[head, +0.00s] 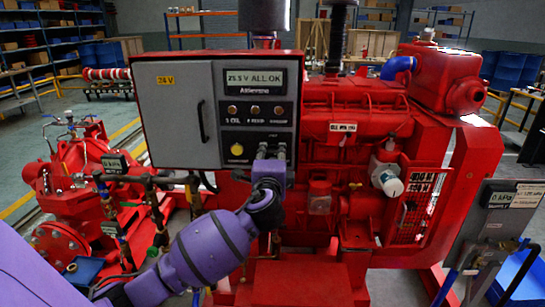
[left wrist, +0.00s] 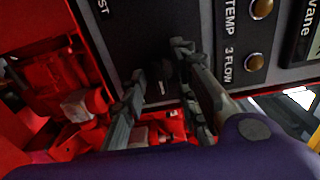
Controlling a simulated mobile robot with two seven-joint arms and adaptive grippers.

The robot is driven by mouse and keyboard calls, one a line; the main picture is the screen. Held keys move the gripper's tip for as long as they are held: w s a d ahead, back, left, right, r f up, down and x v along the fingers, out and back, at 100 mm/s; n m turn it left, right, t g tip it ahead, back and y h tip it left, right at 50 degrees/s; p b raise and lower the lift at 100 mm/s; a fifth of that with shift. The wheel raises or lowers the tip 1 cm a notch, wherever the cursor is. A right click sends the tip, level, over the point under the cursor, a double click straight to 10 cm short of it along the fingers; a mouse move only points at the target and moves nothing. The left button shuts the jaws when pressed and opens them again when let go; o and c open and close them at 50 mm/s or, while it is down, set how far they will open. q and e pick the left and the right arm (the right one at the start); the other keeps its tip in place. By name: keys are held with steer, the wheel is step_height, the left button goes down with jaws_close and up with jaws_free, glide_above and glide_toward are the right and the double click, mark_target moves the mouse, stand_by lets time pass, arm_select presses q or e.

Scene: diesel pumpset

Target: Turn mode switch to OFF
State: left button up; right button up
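The grey control panel (head: 178,115) on the red pumpset has a black face with a lit display reading "ALL OK". The mode switch shows in the left wrist view as a small dark knob (left wrist: 164,76) with a pale mark, on the lower part of the black face. My left gripper (head: 271,151) is at the panel's lower right and hides the switch in the head view. In the left wrist view, its two fingers (left wrist: 160,62) are apart, one on each side of the knob; I cannot tell whether they touch it. My right gripper is not in view.
A yellow button (head: 237,149) sits left of my left gripper, and a row of small indicators (head: 254,109) sits above it. Red engine parts (head: 350,130) stand close on the right. A grey box (head: 500,208) stands at the lower right.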

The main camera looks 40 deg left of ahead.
arm_select(q)
jaws_close()
